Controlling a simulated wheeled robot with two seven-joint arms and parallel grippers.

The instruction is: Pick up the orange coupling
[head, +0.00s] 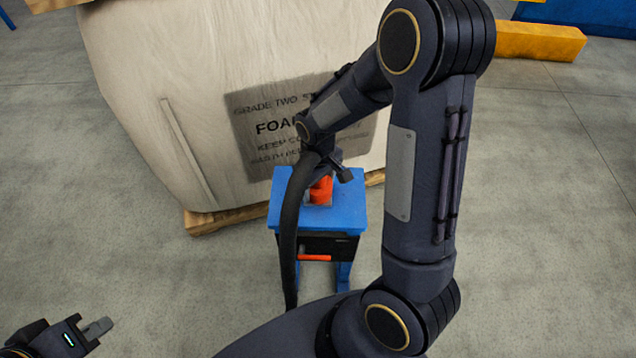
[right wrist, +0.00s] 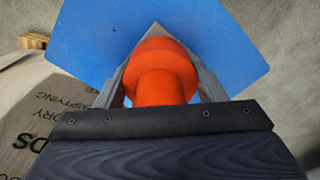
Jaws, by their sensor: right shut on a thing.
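The orange coupling (head: 321,190) is a short orange cylinder with a wider end, over the blue stand top (head: 340,212) in the head view. In the right wrist view the coupling (right wrist: 162,75) sits between the two grey fingers of my right gripper (right wrist: 160,88), which is shut on it. The blue top (right wrist: 90,35) shows behind it; I cannot tell whether the coupling touches it. In the head view my right gripper (head: 330,172) is partly hidden by its own wrist. My left gripper (head: 98,328) is at the bottom left, far from the stand; its opening is unclear.
A large pale wrapped bale (head: 180,110) with a stencilled dark label stands on a wooden pallet (head: 230,216) right behind the stand. A yellow beam (head: 540,42) lies at the back right. The grey floor (head: 540,230) is clear on the right.

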